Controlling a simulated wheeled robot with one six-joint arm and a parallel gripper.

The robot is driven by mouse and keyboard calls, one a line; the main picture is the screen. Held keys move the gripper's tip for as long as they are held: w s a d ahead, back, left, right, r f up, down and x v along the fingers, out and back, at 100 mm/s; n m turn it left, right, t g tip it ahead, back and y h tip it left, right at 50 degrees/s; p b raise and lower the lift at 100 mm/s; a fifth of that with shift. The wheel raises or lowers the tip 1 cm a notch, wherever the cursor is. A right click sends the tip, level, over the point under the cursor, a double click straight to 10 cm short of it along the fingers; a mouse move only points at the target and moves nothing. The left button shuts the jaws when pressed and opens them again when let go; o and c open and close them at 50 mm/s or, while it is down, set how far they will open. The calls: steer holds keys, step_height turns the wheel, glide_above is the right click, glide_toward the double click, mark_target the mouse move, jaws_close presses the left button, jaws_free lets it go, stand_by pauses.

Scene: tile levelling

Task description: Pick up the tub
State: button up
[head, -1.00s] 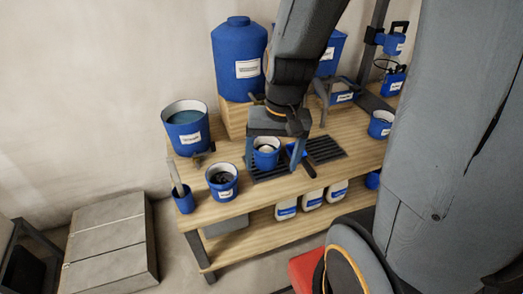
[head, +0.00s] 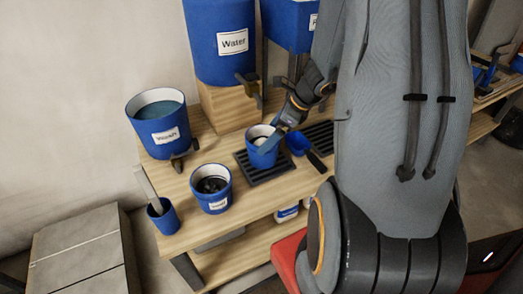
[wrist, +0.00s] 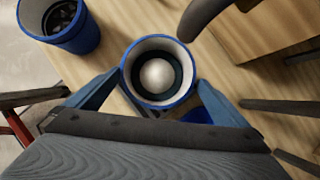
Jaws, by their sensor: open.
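A small blue tub (head: 264,152) with a pale inside rim stands on the dark grate on the wooden bench. In the wrist view the tub (wrist: 158,99) is seen from above, with a dark inside and a pale round thing in its middle. My gripper (wrist: 157,83) is open, with one blue finger on each side of the tub. The fingers are close to its wall; I cannot tell whether they touch it. In the head view my gripper (head: 268,139) reaches in from the upper right, and its far finger is hidden.
A dark-filled blue bucket (head: 211,204) and a cup holding a tool (head: 163,221) stand to the left. A larger water-filled bucket (head: 160,145) stands behind them. A blue scoop (head: 300,143) lies right of the tub. A water container (head: 220,62) stands on a wooden block (head: 228,107).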

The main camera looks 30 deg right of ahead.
mark_target(263, 141)
steer(key=x, duration=0.4)
steer(key=shift+a+f, duration=0.2)
steer(key=shift+a, duration=0.15)
steer(key=c, duration=1.7)
steer(key=shift+w, duration=0.1)
steer(key=c, duration=0.3)
steer(key=shift+r, duration=0.15)
